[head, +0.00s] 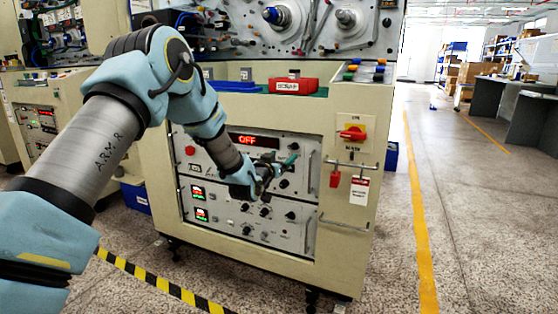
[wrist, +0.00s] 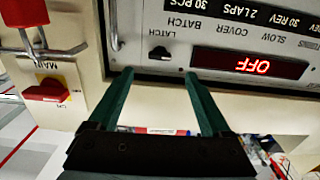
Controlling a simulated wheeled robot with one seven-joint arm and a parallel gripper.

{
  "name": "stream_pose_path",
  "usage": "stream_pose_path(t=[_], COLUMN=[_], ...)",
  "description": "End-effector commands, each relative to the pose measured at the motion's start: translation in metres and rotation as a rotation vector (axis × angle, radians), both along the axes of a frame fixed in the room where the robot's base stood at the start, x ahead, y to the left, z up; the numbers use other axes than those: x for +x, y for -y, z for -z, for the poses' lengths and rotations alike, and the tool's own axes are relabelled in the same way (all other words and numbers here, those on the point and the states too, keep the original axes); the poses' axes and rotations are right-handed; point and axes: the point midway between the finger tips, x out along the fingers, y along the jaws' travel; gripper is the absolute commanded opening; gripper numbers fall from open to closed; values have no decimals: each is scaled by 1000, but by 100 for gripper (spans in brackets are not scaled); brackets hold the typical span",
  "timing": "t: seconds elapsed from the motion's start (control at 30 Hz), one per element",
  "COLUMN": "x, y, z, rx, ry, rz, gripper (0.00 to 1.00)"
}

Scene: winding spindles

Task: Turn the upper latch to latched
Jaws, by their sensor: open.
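The upper latch (wrist: 163,60) is a small black knob beside the printed word LATCH on the upper panel. It shows in the wrist view, which is upside down, and lies just beyond my fingertips, between their lines. My gripper (wrist: 157,76) has its two green fingers spread, with nothing between them. In the head view my gripper (head: 281,160) is in front of the upper panel (head: 222,157), right of and below the red OFF display (head: 253,140). My gripper and wrist hide part of that panel. I cannot tell whether a fingertip touches the panel.
A red main switch (head: 352,133) sits on the cabinet right of the panel, with a hanging red padlock (head: 335,179) and tag (head: 359,191) below. The lower panel (head: 230,213) has several knobs. Red (head: 293,85) and blue (head: 232,86) trays stand on the ledge above.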

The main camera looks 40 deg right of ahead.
Motion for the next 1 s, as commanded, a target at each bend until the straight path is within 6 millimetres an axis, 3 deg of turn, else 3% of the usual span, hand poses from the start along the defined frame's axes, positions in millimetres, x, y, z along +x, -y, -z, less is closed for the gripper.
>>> stream_pose_path(t=[0.23, 0.83, 0.93, 1.0], x=[-12, -11, 0, 16], y=[-21, -23, -38, -63], z=[0, 0, -1, 0], rx=[1, 4, 42, 103], ry=[0, -2, -18, -48], rz=[0, -2, -26, -63], gripper=[82, 82, 82, 82])
